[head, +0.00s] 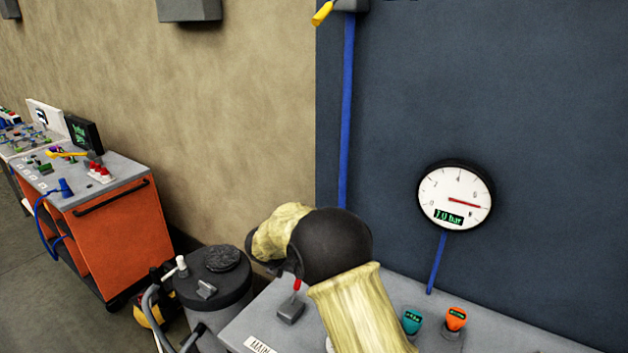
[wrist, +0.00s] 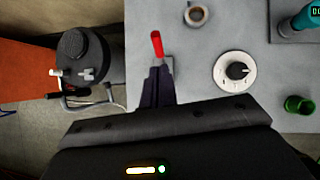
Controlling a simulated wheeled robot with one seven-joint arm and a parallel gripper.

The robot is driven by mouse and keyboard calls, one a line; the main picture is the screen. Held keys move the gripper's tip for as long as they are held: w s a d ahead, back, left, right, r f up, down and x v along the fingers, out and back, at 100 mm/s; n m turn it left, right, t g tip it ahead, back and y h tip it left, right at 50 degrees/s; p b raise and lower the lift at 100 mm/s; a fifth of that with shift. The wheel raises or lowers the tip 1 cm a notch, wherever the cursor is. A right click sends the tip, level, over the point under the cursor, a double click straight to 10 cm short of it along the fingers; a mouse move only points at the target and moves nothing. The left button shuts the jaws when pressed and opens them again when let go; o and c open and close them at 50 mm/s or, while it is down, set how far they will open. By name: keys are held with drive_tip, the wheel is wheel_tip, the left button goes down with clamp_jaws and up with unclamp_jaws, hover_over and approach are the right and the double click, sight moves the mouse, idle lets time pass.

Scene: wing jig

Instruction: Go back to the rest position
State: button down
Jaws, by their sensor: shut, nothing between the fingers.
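My gripper (wrist: 158,76) shows in the wrist view with its dark fingers together and nothing between them. Its tips point at the foot of a red lever (wrist: 157,44) on the grey bench top and overlap its base in the picture; I cannot tell whether they touch. The red lever (head: 297,284) also shows in the head view, upright on a small grey base, just left of my arm. My arm covers part of the bench there, and I cannot make out the fingers in that view.
The grey bench (head: 258,312) carries teal (head: 411,321) and orange (head: 456,318) knobs. In the wrist view a white dial (wrist: 237,71) and green knob (wrist: 298,104) lie right of my gripper. A dark canister (head: 212,272) stands left. A gauge (head: 456,197) hangs on the wall; an orange cart (head: 118,235) stands far left.

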drive_tip(key=s+d+r+m+g+b, duration=0.1)
drive_tip(key=s+d+m+g, duration=0.1)
drive_tip(key=s+d+m, duration=0.55)
drive_tip(key=s+d+r+m+g+b, duration=0.15)
drive_tip(key=s+d+m, duration=0.35)
drive_tip(key=d+m, duration=0.5)
drive_tip(key=s+d+m+y, duration=0.1)
drive_tip(key=s+d+m, duration=0.3)
drive_tip(key=s+m, duration=0.3)
drive_tip(key=s+d+m+y, duration=0.1)
drive_tip(key=s+d+m, duration=0.4)
drive_tip(key=s+m, duration=0.2)
drive_tip(key=s, duration=0.2)
drive_tip(key=shift+s+f+g, duration=0.3)
drive_tip(key=shift+s+g, duration=0.05)
drive_tip(key=shift+w, duration=0.1)
